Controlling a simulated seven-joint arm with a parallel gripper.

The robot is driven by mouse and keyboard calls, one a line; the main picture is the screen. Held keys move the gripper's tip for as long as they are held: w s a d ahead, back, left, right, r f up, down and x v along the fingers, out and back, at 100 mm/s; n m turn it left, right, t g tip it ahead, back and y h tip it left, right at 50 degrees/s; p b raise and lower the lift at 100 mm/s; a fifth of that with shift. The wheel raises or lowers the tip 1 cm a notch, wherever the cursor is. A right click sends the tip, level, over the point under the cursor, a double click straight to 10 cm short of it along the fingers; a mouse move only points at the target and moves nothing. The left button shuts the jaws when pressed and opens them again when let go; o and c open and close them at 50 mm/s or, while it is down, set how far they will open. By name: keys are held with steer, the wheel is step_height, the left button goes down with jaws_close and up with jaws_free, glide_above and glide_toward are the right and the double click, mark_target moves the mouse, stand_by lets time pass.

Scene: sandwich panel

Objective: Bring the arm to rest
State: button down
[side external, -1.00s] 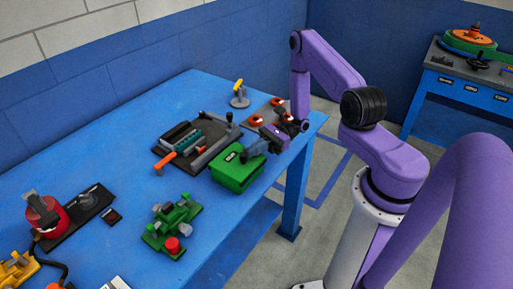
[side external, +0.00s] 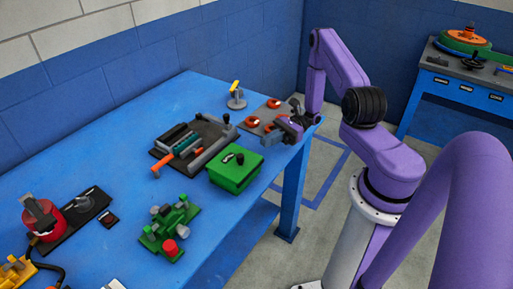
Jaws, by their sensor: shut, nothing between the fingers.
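My gripper (side external: 283,131) is at the end of my purple arm, over the far right corner of the blue table (side external: 105,137). It is shut, with nothing held in it. It is beside and beyond the green box (side external: 236,168), clear of the box's top. A grey plate with orange-red round parts (side external: 252,121) lies just behind my gripper and is partly hidden by it.
A dark fixture with an orange handle (side external: 190,143) lies left of the green box. A green device with a red knob (side external: 169,232) is nearer. A small stand with a yellow top (side external: 236,96) is at the back. A red container (side external: 46,215) is at left.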

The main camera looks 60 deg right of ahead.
steer(key=v, duration=0.6)
steer(key=shift+d, duration=0.1)
steer(key=shift+w+r, duration=0.1)
steer(key=s+a+r+n+g+h, duration=0.2)
steer(key=a+r+n+g+h, duration=0.3)
steer(key=a+n+g, duration=0.25)
steer(key=s+a+r+n+g+h, duration=0.35)
steer(key=a+n+g+h, duration=0.2)
steer(key=n, duration=0.35)
steer(key=s+a+r+n+t+h, duration=0.3)
steer(key=s+n, duration=0.3)
steer(key=n, duration=0.2)
steer(key=s+a+r+n+t+h, duration=0.3)
steer(key=s+a+r+n+t, duration=0.1)
steer(key=n, duration=0.5)
steer(key=shift+s+a+r+t, duration=0.3)
steer(key=shift+s+r+t, duration=0.2)
steer(key=shift+s+r, duration=0.7)
steer(key=shift+s+f+n, duration=0.1)
steer(key=shift+n, duration=0.15)
